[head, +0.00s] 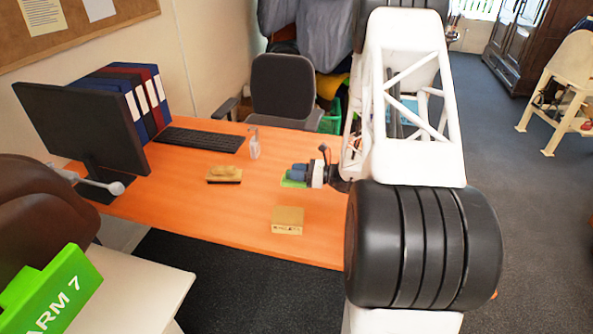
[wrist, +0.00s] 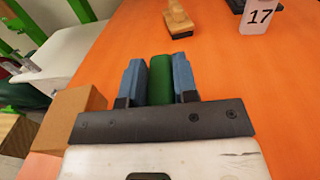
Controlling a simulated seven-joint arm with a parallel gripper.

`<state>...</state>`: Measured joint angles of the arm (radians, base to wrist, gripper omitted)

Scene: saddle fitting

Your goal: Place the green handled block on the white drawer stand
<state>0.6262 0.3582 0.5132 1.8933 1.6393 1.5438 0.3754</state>
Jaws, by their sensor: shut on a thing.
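The green handled block (head: 292,183) is at my gripper (head: 291,174), low over the right part of the orange table. In the wrist view its green part (wrist: 160,78) stands between the two blue fingers of my gripper (wrist: 159,76), which are shut on it. The fingers hide much of the block, and I cannot tell whether it touches the table. A white stand (head: 130,292) with a flat top is at the lower left, beyond the table's front edge. It also shows at the left of the wrist view (wrist: 62,58). I cannot make out its drawers.
A tan box (head: 288,221) sits near the front edge of the table (head: 190,212). A green ARM 7 piece (head: 55,292) and a brown chair (head: 45,205) crowd the stand's left.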

